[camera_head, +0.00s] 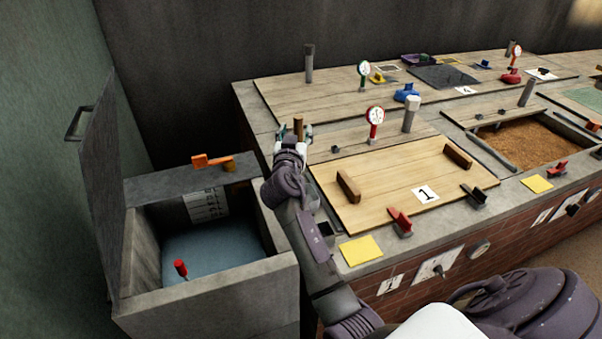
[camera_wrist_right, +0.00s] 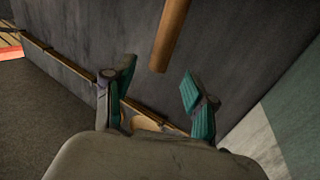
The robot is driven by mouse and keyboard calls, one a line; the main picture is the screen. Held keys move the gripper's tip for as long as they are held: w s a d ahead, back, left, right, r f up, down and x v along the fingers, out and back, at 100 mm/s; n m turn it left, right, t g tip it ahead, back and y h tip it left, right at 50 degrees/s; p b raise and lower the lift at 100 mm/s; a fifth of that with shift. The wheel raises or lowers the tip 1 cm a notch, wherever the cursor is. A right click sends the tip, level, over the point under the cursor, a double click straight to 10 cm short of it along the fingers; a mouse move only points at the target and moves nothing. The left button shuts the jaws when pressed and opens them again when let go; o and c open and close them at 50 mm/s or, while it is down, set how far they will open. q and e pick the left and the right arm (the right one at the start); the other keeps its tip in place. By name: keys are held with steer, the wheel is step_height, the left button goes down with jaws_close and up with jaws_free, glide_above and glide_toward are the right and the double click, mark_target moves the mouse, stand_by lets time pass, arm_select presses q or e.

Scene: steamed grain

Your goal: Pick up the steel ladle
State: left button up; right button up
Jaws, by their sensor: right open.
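My right gripper (camera_head: 293,134) is at the left edge of the counter, beyond the near wooden lid. It is open, with teal finger pads, and it also shows in the right wrist view (camera_wrist_right: 158,98). A brown wooden handle (camera_head: 298,125) stands at the fingers in the head view. In the right wrist view the wooden handle (camera_wrist_right: 170,35) comes down from the top edge, ending just above the gap between the open fingers. I see no steel bowl, so I cannot tell whether this handle belongs to the ladle. My left gripper is not in view.
A stone basin (camera_head: 140,255) with water and a raised lid (camera_head: 98,190) stands at left. The wooden lid (camera_head: 400,180) marked 1 lies beside my right forearm. A red-rimmed gauge (camera_head: 375,115) and a grey post (camera_head: 410,115) rise behind it. An open grain pit (camera_head: 530,145) is at right.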

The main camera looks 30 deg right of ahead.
mark_target(297, 123)
steer(key=x, duration=0.5)
steer(key=shift+w+d, duration=0.3)
steer(key=shift+c, duration=0.2)
jaws_close()
